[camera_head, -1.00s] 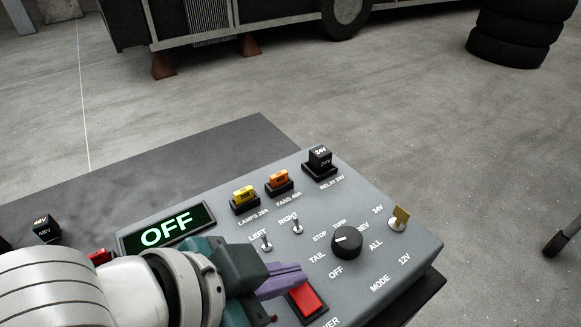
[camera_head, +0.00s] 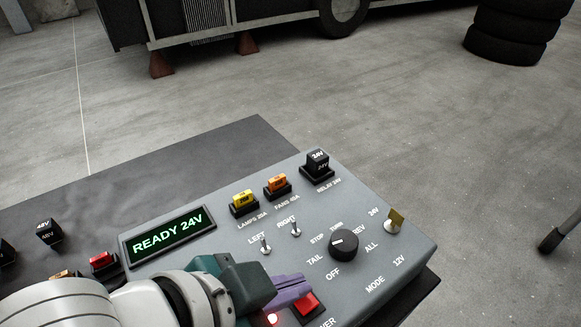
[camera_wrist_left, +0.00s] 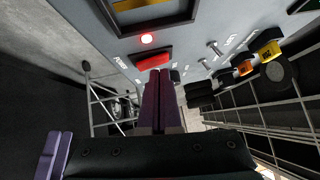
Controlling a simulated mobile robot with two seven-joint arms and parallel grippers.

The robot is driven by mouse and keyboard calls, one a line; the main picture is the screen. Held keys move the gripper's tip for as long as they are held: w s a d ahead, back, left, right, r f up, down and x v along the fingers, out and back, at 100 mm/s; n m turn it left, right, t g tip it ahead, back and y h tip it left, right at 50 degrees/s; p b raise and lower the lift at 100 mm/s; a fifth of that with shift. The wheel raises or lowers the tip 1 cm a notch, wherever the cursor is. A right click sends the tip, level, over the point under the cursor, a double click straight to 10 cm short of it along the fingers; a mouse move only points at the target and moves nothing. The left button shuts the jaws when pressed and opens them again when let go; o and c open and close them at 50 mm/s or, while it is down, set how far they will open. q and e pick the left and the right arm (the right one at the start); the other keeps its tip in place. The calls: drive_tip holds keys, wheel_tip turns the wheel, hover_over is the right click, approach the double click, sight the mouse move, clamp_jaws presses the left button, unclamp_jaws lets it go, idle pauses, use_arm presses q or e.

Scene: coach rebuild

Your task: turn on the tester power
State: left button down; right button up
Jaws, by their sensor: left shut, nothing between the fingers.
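The grey tester box (camera_head: 372,272) stands on a dark table. Its display (camera_head: 168,235) reads READY 24V. The red power switch (camera_head: 307,304) is at the front edge, and it also shows in the wrist view (camera_wrist_left: 152,58). A red lamp beside it (camera_wrist_left: 147,38) is lit. My left gripper (camera_head: 306,284) is shut and empty, with its purple fingertips at the power switch. In the wrist view the fingertips (camera_wrist_left: 158,72) are just below the switch; I cannot tell whether they touch it. The gripper hides part of the switch and the POWER label in the head view.
The box also carries a black mode knob (camera_head: 344,243), LEFT and RIGHT toggles (camera_head: 265,246), a 24V/12V toggle (camera_head: 394,221), a yellow fuse (camera_head: 243,201), an orange fuse (camera_head: 277,184) and a black relay (camera_head: 317,164). Spare parts, including a 48V relay (camera_head: 49,232), lie left.

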use_arm(q)
drive_tip(key=r+p, duration=0.1)
drive_tip(key=p, duration=0.1)
drive_tip(key=r+p, duration=0.3)
drive_tip(key=r, duration=0.1)
drive_tip(key=shift+w+a+r+p, duration=0.2)
drive_tip(key=shift+a+p, duration=0.05)
drive_tip(key=shift+p, duration=0.15)
drive_tip(key=w+a+v, duration=0.1)
drive_tip(key=v, duration=0.7)
drive_tip(key=shift+s+a, duration=0.2)
drive_tip(key=shift+a, duration=0.35)
drive_tip(key=s+a+n+g+y, duration=0.3)
drive_tip(key=s+a+n+y, duration=0.3)
drive_tip(key=s+a+n, duration=0.4)
wheel_tip(320, 180, up, 33)
drive_tip(key=w+a+p, duration=0.1)
drive_tip(key=p, duration=3.2)
drive_tip(key=shift+w+r+m, duration=0.15)
drive_tip(key=shift+r+m, duration=0.05)
drive_tip(key=shift+m, duration=0.1)
